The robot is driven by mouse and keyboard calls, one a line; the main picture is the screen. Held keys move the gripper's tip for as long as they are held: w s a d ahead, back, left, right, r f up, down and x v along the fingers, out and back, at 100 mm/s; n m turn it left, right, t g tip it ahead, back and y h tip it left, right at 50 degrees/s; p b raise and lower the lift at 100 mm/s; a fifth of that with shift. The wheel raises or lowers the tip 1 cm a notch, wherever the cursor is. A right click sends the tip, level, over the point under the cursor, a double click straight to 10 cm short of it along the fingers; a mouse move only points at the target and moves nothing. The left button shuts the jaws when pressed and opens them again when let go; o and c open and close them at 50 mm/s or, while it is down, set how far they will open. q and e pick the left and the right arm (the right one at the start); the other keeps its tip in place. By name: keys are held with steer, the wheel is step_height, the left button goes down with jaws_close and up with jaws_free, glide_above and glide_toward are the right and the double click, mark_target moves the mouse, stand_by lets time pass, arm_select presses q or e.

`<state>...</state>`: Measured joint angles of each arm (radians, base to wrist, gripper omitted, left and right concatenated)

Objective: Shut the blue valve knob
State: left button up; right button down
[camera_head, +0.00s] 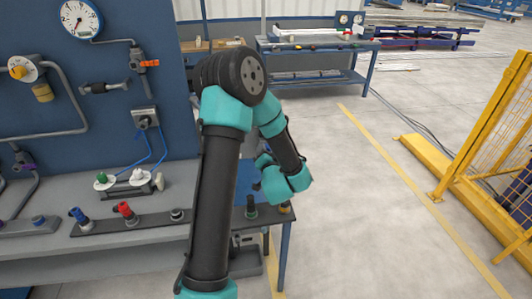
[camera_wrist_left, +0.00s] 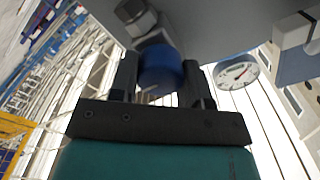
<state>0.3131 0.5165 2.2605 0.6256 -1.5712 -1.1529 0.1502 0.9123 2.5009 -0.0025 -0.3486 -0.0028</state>
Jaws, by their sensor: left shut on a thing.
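A blue valve knob (camera_wrist_left: 160,72) sits between the two dark fingers of my left gripper (camera_wrist_left: 161,82), which is shut on it in the left wrist view. A metal fitting (camera_wrist_left: 138,18) shows just beyond the knob. The arm hides the gripped knob there, and the left gripper itself is mostly hidden. The knob's turn angle cannot be told. My right gripper is not in view.
A blue panel (camera_head: 130,75) carries a round gauge (camera_head: 80,18), a yellow-knobbed valve (camera_head: 20,70) and pipes. The grey bench (camera_head: 75,180) below holds a dark rail with a blue fitting (camera_head: 77,215) and a red fitting (camera_head: 124,212). A yellow fence (camera_head: 490,130) stands at right; the floor between is clear.

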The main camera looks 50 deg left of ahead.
arm_select(q)
steer(key=shift+f+m, duration=0.1)
steer(key=shift+m, duration=0.3)
steer(key=o, duration=0.9)
steer(key=shift+o, duration=0.2)
